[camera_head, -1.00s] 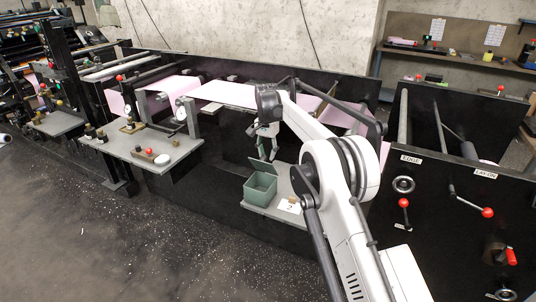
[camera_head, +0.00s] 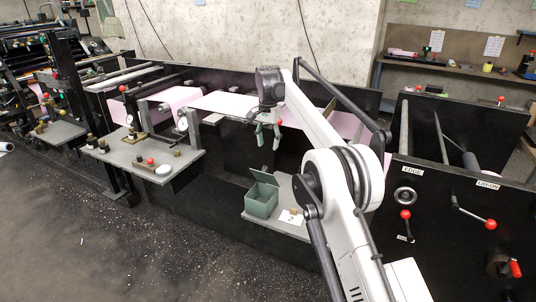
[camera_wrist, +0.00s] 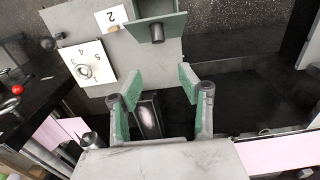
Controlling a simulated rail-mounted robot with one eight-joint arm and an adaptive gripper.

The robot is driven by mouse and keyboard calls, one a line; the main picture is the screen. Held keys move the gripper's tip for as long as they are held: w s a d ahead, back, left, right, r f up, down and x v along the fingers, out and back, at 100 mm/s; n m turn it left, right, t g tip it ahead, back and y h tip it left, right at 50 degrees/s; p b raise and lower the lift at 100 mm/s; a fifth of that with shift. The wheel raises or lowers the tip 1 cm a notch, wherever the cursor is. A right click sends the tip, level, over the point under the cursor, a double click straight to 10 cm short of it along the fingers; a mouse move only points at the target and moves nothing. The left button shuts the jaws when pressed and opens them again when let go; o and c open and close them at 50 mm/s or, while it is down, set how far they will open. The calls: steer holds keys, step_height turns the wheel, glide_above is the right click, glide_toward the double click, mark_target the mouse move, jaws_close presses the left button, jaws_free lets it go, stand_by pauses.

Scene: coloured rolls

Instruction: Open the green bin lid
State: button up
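The green bin (camera_head: 261,203) stands on a grey shelf (camera_head: 285,190) at the machine's front. Its green lid (camera_head: 264,178) is raised and tilted up at the bin's back edge. In the wrist view, part of the green bin or lid (camera_wrist: 170,27) shows at the top, with a dark knob (camera_wrist: 157,33) on it, cut off by the frame edge. My gripper (camera_head: 268,135) hangs above and behind the bin, apart from the lid. In the wrist view, my gripper's green-padded fingers (camera_wrist: 162,82) are spread wide with no visible grip on anything.
A white card numbered 2 (camera_head: 291,218) with a small brown block lies right of the bin. A dial card (camera_wrist: 88,68) with a knob shows in the wrist view. The dark machine wall (camera_head: 225,175) stands behind the shelf. Another grey table (camera_head: 150,160) is at left.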

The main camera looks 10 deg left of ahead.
steer(key=shift+r, duration=1.05)
steer(key=shift+c, duration=0.3)
